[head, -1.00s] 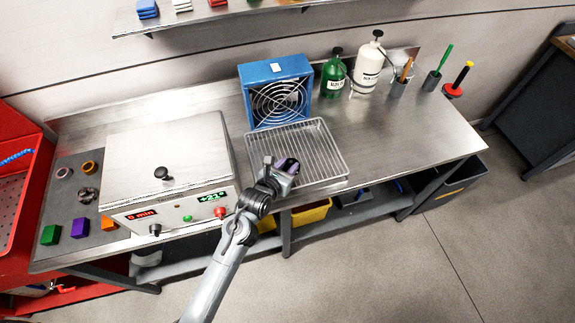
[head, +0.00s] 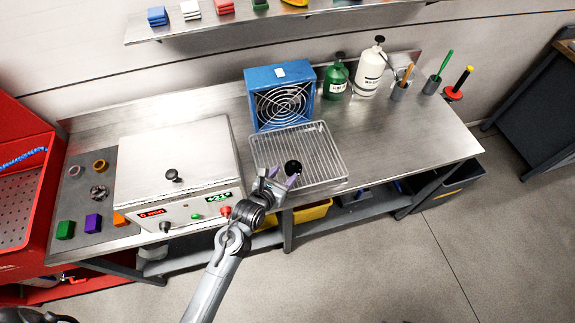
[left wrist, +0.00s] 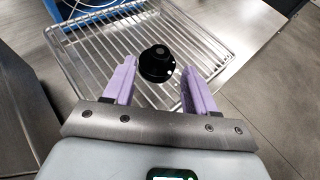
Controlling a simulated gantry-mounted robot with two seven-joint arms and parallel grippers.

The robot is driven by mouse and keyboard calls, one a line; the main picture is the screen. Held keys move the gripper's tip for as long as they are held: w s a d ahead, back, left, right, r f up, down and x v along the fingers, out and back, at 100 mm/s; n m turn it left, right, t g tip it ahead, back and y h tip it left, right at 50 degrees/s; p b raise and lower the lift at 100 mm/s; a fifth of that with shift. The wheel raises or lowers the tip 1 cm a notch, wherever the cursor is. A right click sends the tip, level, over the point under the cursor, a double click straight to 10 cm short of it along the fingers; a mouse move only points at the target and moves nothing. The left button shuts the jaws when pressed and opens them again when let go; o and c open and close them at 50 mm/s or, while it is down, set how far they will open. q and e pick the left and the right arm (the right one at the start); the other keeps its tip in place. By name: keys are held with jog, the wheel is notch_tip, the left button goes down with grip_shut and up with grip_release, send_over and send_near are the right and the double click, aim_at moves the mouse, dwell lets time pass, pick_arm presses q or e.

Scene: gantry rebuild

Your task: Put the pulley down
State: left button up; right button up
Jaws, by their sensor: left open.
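The pulley (left wrist: 157,64) is a small black round part with a raised hub. In the left wrist view it rests on the wire rack (left wrist: 84,45), between and slightly beyond the spread fingers. My left gripper (left wrist: 152,84) has purple fingers and is open, with a gap on both sides of the pulley. In the head view the pulley (head: 293,167) sits at the near part of the wire rack (head: 325,150), and my left gripper (head: 281,179) is just in front of it.
A blue fan (head: 281,95) stands behind the rack. A white heating box (head: 175,160) with a lid knob stands to the left. Green (head: 335,78) and white (head: 369,70) bottles stand at the back right. The bench right of the rack is clear.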

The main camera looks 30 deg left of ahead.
pick_arm(q)
jog(key=shift+p+v, duration=0.75)
jog(key=shift+v, duration=0.45)
jog(key=shift+s, duration=0.1)
